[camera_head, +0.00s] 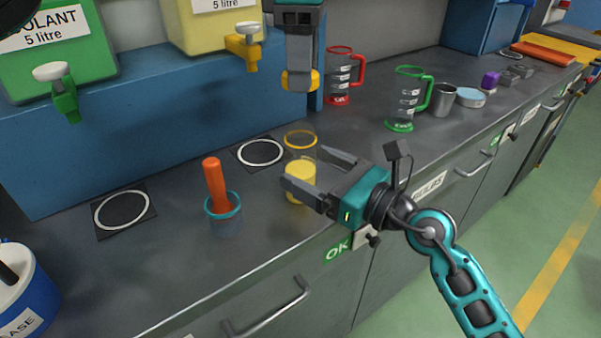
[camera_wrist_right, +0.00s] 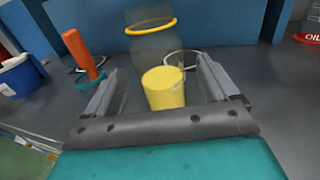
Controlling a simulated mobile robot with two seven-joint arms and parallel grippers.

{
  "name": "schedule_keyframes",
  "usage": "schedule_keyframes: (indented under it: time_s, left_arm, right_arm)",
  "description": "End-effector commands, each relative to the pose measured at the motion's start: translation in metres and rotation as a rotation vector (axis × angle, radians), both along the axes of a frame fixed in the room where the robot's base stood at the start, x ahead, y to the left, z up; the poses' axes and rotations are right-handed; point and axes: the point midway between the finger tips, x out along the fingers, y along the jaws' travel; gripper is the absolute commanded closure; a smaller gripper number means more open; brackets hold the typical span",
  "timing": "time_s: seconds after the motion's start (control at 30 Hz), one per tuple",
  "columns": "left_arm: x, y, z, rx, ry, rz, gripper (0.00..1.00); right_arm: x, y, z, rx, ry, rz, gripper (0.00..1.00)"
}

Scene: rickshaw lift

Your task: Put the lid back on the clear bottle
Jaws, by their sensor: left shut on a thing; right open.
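The clear bottle (camera_head: 301,165) stands upright on the grey bench, open at the top, with a yellow rim and yellow contents. My left gripper (camera_head: 299,78) is above it, fingers down, shut on a yellow lid (camera_head: 315,80) that the fingers partly hide. The lid is apart from the bottle, with a gap above the rim. My right gripper (camera_head: 307,169) is open and low at the bottle, one finger on each side. In the right wrist view the bottle (camera_wrist_right: 152,45) shows between the fingers (camera_wrist_right: 160,85); I cannot tell whether they touch it.
An orange-handled tool stands in a teal-rimmed cup (camera_head: 223,210) left of the bottle. Marked ring pads (camera_head: 125,209) lie nearby. Red (camera_head: 340,78) and green (camera_head: 405,100) measuring jugs stand to the right. Tapped containers (camera_head: 60,50) sit on a blue shelf (camera_head: 150,120) behind.

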Motion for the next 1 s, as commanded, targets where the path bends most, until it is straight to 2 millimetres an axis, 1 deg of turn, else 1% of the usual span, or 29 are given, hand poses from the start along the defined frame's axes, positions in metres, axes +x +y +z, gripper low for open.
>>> schedule_keyframes:
  time_s: [0.1, 0.2, 0.57, 1.0]
  left_arm:
    - [0.000, 0.000, 0.000, 0.000, 0.000, 0.000, 0.77]
    - [0.000, 0.000, 0.000, 0.000, 0.000, 0.000, 0.77]
    - [0.000, 0.000, 0.000, 0.000, 0.000, 0.000, 0.77]
    - [0.000, 0.000, 0.000, 0.000, 0.000, 0.000, 0.77]
  right_arm:
    - [0.009, 0.011, 0.000, 0.001, 0.001, 0.000, 0.13]
    - [0.013, 0.016, 0.000, 0.001, 0.001, 0.000, 0.13]
    - [0.015, 0.018, 0.000, -0.001, 0.001, 0.000, 0.13]
    - [0.015, 0.018, -0.001, -0.001, 0.001, 0.000, 0.55]
